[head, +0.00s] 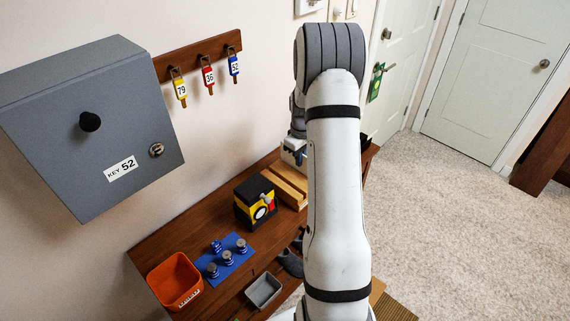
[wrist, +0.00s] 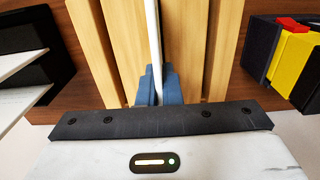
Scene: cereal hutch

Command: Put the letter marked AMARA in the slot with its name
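My gripper (wrist: 157,88), with blue fingertips, is shut on a thin white letter (wrist: 154,40), seen edge-on in the wrist view. The letter stands over the light wooden rack (wrist: 112,50), in line with a dark gap between its slats. I cannot tell how deep it sits, and no name on it shows. No slot names can be read.
A black holder (wrist: 55,75) with white letters (wrist: 20,85) is left of the rack in the wrist view. A black, yellow and red box (head: 255,203) stands close by. An orange bin (head: 175,282), blue mat (head: 228,260) and grey tray (head: 264,290) are nearer.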

